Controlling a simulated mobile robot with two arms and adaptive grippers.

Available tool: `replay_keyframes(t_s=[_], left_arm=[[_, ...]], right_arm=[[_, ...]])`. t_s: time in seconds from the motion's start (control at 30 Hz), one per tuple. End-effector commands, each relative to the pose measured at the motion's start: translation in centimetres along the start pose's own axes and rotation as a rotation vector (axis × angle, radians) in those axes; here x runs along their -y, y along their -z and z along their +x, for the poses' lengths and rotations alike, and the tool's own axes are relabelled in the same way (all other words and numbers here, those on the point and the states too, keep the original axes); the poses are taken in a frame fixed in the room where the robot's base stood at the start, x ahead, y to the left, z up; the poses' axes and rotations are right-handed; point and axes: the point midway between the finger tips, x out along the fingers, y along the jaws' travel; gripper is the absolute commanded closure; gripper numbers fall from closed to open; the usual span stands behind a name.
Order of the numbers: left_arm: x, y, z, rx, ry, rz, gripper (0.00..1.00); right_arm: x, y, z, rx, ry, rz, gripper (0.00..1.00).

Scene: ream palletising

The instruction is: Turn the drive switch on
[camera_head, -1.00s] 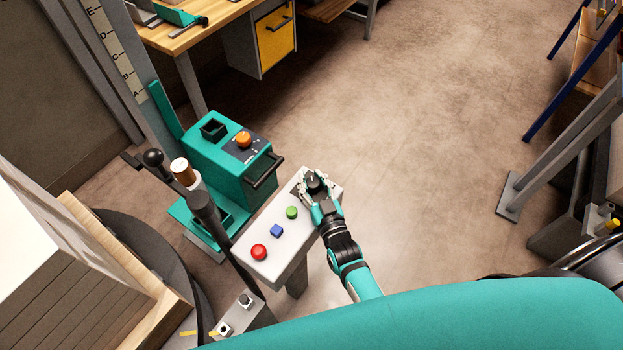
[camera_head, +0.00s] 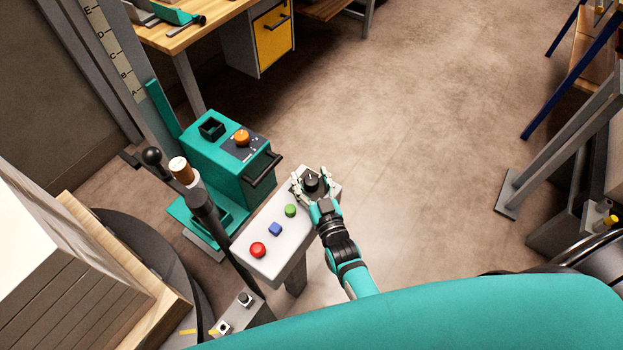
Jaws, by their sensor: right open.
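A grey-white control panel (camera_head: 259,258) on a post stands in the middle of the head view. My left gripper is not in view.
A teal machine (camera_head: 228,158) with an orange knob (camera_head: 242,138) stands behind the panel. A black-knobbed lever (camera_head: 152,157) and a stack of white reams (camera_head: 60,290) are at the left. Open floor (camera_head: 420,130) lies to the right.

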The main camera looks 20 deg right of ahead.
Motion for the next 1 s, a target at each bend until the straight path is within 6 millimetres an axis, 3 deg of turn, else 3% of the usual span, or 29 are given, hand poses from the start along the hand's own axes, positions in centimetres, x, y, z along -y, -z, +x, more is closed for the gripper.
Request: replay_keyframes(t_s=[0.17, 0.63, 0.8, 1.0], left_arm=[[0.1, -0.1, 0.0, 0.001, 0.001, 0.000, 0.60], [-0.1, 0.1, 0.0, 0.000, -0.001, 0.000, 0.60], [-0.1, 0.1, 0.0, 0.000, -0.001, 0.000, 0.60], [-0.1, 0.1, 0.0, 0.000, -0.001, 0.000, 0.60]], right_arm=[[0.0, -0.1, -1.5, 0.001, 0.000, 0.000, 0.39], [0.0, -0.1, -10.6, 0.004, -0.001, 0.000, 0.39], [0.0, -0.1, -11.9, 0.002, -0.001, 0.000, 0.39], [0.0, -0.1, -12.1, 0.001, -0.001, 0.000, 0.39]])
